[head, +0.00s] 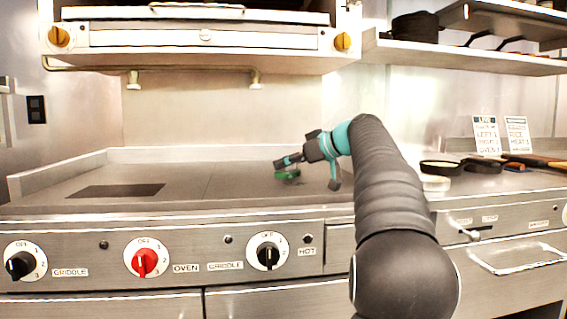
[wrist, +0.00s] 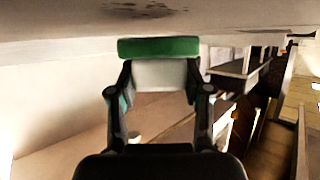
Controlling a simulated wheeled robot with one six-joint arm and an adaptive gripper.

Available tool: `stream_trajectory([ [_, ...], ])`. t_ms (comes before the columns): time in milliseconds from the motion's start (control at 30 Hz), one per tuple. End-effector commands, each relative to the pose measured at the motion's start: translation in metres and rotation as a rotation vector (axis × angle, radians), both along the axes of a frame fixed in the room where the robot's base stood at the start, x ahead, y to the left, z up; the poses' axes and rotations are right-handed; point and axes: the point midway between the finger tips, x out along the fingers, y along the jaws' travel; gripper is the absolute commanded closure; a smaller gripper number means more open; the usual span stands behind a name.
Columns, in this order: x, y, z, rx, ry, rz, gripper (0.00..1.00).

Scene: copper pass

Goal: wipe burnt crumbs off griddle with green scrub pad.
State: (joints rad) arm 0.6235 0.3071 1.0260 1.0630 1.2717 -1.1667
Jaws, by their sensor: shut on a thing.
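The green scrub pad (head: 287,176) is held low over the griddle (head: 190,180), at its right part in the head view. I cannot tell for sure whether the pad touches the surface. My gripper (head: 288,161) is shut on it, with the arm coming in from the right. In the wrist view, the pad's green layer (wrist: 158,47) faces the griddle surface, and its pale body is between my two fingers. A dark burnt patch (wrist: 145,10) shows on the griddle past the pad in the wrist view. Single crumbs are too small to make out in the head view.
A dark rectangle (head: 115,190) lies flat on the griddle's left part. A low raised edge runs along the back and left. Pans (head: 441,167) and two standing cards (head: 501,134) are on the right counter. An overhead broiler (head: 205,38) and shelf (head: 470,58) hang above.

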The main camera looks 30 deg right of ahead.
Motion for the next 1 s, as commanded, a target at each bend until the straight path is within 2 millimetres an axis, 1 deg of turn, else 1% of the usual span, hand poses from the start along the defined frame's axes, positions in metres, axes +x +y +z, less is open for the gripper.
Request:
stream_trajectory([
  [33,0.0,-0.008,-0.005,0.001,0.006,-0.005,0.86],
  [200,-0.004,-0.02,-0.006,0.001,0.007,-0.005,0.86],
  [467,-0.006,-0.029,-0.008,0.002,0.01,-0.007,0.86],
  [867,-0.014,-0.057,-0.008,0.002,0.013,-0.007,0.86],
  [1000,-0.014,-0.059,-0.007,0.002,0.013,-0.004,0.86],
])
